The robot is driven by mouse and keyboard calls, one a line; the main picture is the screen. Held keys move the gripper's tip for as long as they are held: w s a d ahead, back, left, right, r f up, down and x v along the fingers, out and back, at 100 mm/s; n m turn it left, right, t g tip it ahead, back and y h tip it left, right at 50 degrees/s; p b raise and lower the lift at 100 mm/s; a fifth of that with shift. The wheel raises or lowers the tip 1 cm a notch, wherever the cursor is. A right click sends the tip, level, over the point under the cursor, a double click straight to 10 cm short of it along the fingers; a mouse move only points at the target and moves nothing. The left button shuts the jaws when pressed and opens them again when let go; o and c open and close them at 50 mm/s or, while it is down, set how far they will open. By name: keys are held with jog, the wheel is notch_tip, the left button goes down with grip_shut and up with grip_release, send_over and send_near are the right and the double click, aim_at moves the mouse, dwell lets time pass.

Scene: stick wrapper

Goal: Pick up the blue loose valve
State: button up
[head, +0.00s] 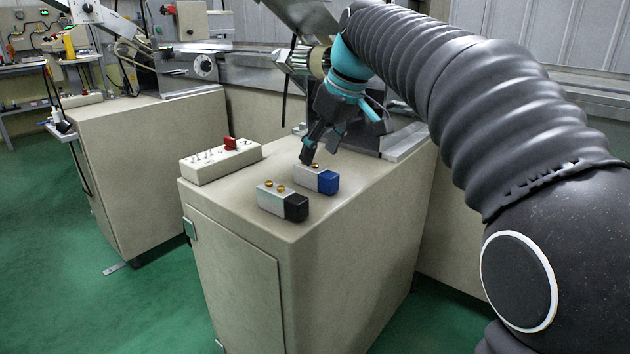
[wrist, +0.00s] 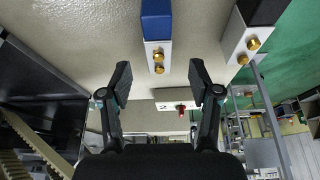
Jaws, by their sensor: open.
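The blue loose valve (head: 318,179) lies on the beige cabinet top; it has a blue end block, a light grey body and brass fittings. In the wrist view the valve (wrist: 157,35) lies at the top middle, beyond the fingertips and roughly in line with the gap between them. My gripper (head: 308,152) is above the cabinet near the valve's far end and partly covers it in the head view. In the wrist view my gripper (wrist: 158,80) is open with nothing between its fingers. I cannot tell whether a finger touches the valve.
A similar valve with a black end (head: 284,202) lies beside the blue one, nearer the front. A beige box with a red switch (head: 221,160) stands on the cabinet top (head: 240,210) at the left. Machine parts stand behind my gripper. The cabinet's front right top is clear.

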aim_at(315, 168)
jog(key=shift+b+x, duration=0.5)
jog(key=shift+x, duration=2.2)
jog(key=shift+d, duration=0.2)
grip_shut()
